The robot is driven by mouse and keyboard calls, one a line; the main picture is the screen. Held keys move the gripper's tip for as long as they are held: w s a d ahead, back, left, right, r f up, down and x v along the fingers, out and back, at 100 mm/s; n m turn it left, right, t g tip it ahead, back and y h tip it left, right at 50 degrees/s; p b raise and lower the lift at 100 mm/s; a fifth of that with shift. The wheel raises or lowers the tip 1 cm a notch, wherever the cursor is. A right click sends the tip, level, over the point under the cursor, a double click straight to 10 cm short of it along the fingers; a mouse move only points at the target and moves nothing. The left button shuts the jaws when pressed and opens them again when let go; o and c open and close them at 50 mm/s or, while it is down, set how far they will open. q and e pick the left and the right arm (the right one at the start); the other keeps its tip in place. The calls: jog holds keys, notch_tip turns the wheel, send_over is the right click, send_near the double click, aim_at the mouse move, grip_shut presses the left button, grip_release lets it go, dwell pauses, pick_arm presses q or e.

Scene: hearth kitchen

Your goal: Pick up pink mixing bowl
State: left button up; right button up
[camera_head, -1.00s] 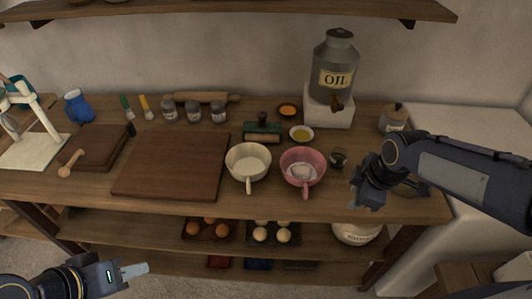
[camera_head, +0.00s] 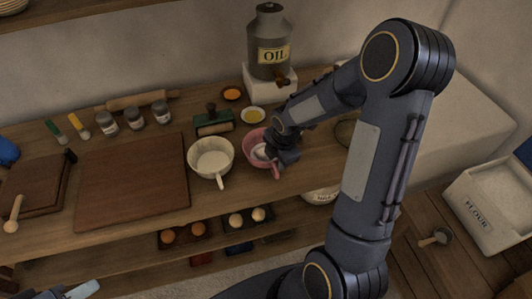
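The pink mixing bowl (camera_head: 254,140) stands on the wooden table, right of a cream bowl (camera_head: 210,157). Its handle points toward the front edge, and something pale lies inside it. My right gripper (camera_head: 283,160) is over the bowl's right side and covers much of that side. The fingers are too dark and small to show whether they are open or shut, or whether they touch the rim. My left gripper (camera_head: 82,290) is at the bottom left edge, low and away from the table, partly cut off. Its finger opening does not show clearly.
A dark cutting board (camera_head: 132,180) lies left of the bowls. The oil can (camera_head: 270,45) stands on a white block (camera_head: 262,82). Eggs sit on the shelf below.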

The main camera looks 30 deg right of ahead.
jog(key=shift+f, duration=0.15)
grip_shut()
jog(key=shift+r, duration=0.2)
dwell(0.4)
